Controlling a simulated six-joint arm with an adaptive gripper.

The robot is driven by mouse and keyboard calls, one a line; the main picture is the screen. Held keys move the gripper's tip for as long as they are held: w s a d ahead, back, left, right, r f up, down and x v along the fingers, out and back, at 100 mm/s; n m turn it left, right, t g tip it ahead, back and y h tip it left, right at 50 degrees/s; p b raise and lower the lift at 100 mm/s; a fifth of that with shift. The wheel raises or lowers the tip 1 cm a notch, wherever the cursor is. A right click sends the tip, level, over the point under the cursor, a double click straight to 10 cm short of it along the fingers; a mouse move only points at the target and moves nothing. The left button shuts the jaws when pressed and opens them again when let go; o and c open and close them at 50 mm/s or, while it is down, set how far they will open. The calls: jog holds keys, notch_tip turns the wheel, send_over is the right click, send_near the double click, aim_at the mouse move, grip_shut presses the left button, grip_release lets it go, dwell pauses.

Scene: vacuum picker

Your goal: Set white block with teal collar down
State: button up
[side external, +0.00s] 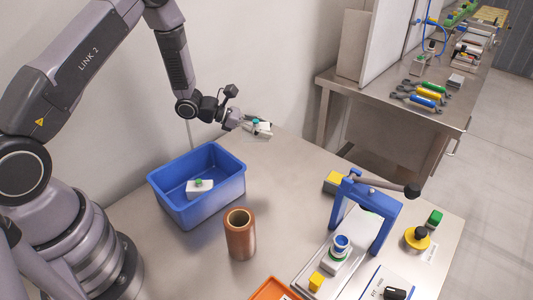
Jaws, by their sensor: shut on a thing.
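My gripper (250,123) is at the upper middle of the side external view, near the back edge of the table. It is shut on the white block with teal collar (263,129). The block is small in this view and partly covered by the fingers. I cannot tell whether its underside touches the table. The blue bin (173,203) stands to the left and nearer. Inside it lies another white block with a green top (199,188).
A copper-coloured cylinder (240,240) stands right of the bin. A blue arch frame with a lever (385,230) stands on the right, with a white piece with a blue ring (340,252) below. An orange tray (270,291) is at the front. The table (285,185) is clear in the middle.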

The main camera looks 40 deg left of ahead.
jog(key=w+a, duration=0.1)
send_over(293, 150)
jog(key=shift+n, duration=0.3)
jog(key=f, duration=0.9)
jog(key=shift+s+f, duration=0.2)
jog(key=shift+f, duration=0.1)
jog(key=shift+w+f, duration=0.1)
jog(key=shift+f, duration=1.55)
jog(key=o, duration=1.2)
jog(key=shift+f, duration=0.15)
